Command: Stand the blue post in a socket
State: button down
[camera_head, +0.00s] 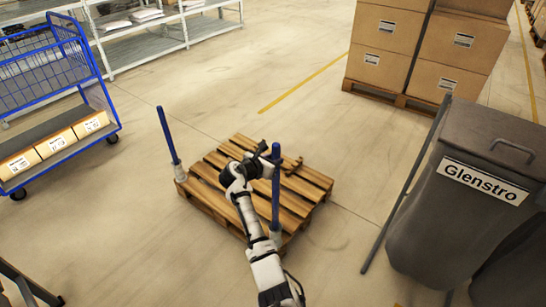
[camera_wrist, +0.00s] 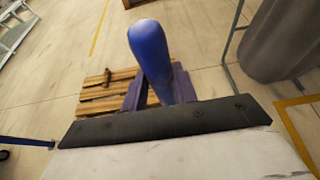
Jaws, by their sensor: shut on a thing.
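My gripper (camera_head: 268,165) is shut on an upright blue post (camera_head: 276,192), holding it near the near right side of the wooden pallet (camera_head: 215,200). The post also shows in the wrist view (camera_wrist: 152,50), rising between the fingers. Its lower end is by a pale socket-like piece (camera_head: 276,236), partly beside my arm; I cannot tell whether it is inside. Another blue post (camera_head: 168,135) stands at the pallet's left corner in a pale socket (camera_head: 180,173), leaning slightly.
A grey bin (camera_head: 455,215) labelled Glenstro stands to the right. A blue cart (camera_head: 50,85) with cartons (camera_head: 55,143) is at the left. Stacked boxes (camera_head: 385,45) stand on a pallet behind. Open floor surrounds the wooden pallet.

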notch_tip(320, 180, down, 6)
jog(key=b, duration=0.2)
dwell(0.5)
jog(key=c, duration=1.2)
grip_release()
jog(key=shift+o, duration=0.9)
jog(key=shift+f, duration=0.1)
jog(key=v, duration=1.4)
jog(key=shift+f, duration=0.1)
